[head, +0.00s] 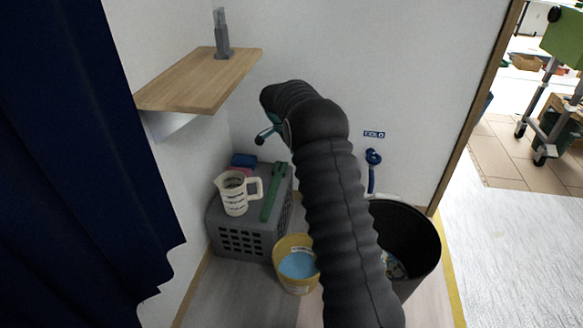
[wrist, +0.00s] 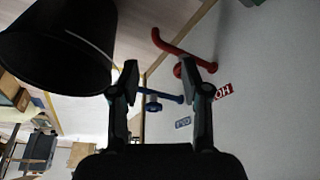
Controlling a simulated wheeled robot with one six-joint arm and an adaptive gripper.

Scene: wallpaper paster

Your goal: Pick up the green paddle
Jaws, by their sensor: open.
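The green paddle (head: 271,198) lies on top of a grey slotted crate (head: 243,241) in the head view, beside a white measuring jug (head: 234,194). Its long flat shape runs from the crate's front edge toward the back. My gripper (head: 265,135) is mostly hidden behind my black sleeved arm, up and to the right of the crate, apart from the paddle. In the wrist view my gripper (wrist: 170,72) is open, with nothing between its fingers. A small green bit shows at that view's top edge; I cannot tell what it is.
A yellow bucket (head: 284,254) with blue contents and a black bin (head: 421,250) stand on the floor. A wooden shelf (head: 200,81) juts out above the crate. A blue hook (head: 372,160) and, in the wrist view, a red hook (wrist: 172,45) are on the wall.

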